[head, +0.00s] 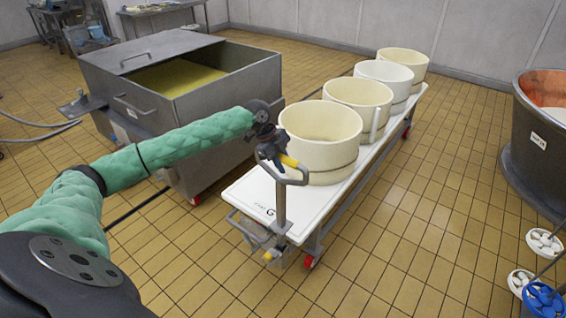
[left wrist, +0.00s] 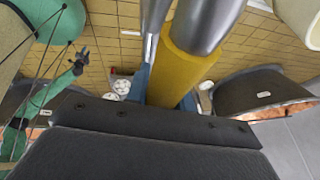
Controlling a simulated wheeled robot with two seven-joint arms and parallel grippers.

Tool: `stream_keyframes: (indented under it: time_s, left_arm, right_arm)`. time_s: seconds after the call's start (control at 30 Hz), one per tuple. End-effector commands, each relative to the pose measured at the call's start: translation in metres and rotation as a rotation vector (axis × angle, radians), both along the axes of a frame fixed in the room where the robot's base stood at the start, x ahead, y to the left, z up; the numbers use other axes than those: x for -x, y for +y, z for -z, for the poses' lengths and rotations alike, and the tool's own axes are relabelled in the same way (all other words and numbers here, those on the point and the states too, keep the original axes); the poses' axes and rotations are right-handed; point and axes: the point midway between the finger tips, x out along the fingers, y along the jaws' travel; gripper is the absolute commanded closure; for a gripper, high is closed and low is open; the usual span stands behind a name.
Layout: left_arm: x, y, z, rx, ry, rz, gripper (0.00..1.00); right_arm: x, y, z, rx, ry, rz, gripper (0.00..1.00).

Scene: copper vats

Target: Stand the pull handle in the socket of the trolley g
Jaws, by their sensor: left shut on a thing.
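The pull handle (head: 280,205) is a grey metal bar with a loop on top and a yellow grip. My left gripper (head: 275,152) is shut on it at the yellow grip, which fills the middle of the left wrist view (left wrist: 185,72). The handle is roughly upright at the near end of the white-topped trolley g (head: 244,192), marked "G". Its lower end is near the end frame and a small yellow part (head: 268,256); I cannot tell whether it is in the socket. A green-sleeved arm with a dark gripper (left wrist: 82,60), likely my right, shows small in the left wrist view.
Several cream round moulds (head: 320,135) stand in a row on the trolley. A grey steel tank (head: 190,100) is close on its left. A copper vat (head: 540,135) and buckets (head: 543,300) are at the right. Tiled floor between is clear.

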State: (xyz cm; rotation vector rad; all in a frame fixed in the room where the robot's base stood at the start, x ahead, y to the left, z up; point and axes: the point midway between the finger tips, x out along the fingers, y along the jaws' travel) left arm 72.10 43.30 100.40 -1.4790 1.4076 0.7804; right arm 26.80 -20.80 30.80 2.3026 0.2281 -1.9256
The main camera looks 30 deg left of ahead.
Motion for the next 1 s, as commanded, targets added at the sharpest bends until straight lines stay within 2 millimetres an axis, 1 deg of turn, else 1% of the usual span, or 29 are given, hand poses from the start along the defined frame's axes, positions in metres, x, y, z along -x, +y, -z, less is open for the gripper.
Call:
stream_keyframes:
  time_s: [1.0]
  left_arm:
    - [-0.001,0.000,0.019,0.000,-0.003,-0.001,1.00]
  right_arm:
    - [0.000,0.000,0.005,0.000,0.000,0.000,0.64]
